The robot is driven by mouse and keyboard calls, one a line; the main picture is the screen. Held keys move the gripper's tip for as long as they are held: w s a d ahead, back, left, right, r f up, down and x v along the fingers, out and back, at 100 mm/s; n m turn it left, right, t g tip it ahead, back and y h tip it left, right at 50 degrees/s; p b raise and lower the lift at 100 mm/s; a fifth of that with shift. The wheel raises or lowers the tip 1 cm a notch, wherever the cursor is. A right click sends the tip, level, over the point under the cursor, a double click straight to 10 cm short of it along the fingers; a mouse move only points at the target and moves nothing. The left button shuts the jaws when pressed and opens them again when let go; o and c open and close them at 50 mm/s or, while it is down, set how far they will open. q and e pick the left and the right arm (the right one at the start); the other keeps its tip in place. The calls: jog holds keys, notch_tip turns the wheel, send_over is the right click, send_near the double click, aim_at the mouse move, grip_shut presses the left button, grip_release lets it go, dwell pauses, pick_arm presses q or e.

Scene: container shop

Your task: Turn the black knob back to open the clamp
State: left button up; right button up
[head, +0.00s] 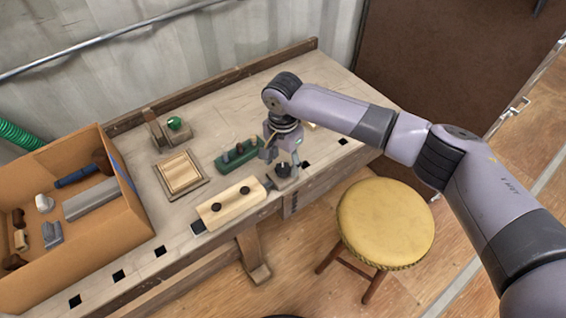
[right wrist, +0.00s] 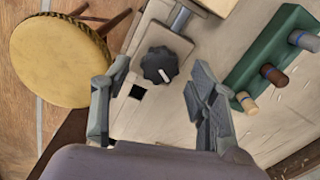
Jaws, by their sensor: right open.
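The black knob (right wrist: 160,64) has a lobed rim and a white mark on top, and sits on a grey-brown clamp block (right wrist: 172,40) with a metal rod. In the head view, the knob (head: 283,169) is at the bench's front edge, to the right of a pale wooden piece (head: 228,206) with two black round spots. My right gripper (head: 281,141) hangs over the clamp, pointing down. In the right wrist view, its open fingers (right wrist: 160,76) are spread on either side of the knob, with gaps between. I cannot tell the height gap. My left gripper is out of view.
A green tool rack (head: 236,158) stands behind the clamp. A yellow stool (head: 386,222) stands in front of the bench. A cardboard box (head: 130,190) of tools is at the left. A framed wooden tile (head: 204,182) and a wooden block with a green item (head: 174,123) lie on the bench.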

jog(key=shift+f, duration=0.7)
jog(key=shift+c, duration=0.4)
jog(key=shift+r, duration=0.1)
jog(key=c, duration=1.1)
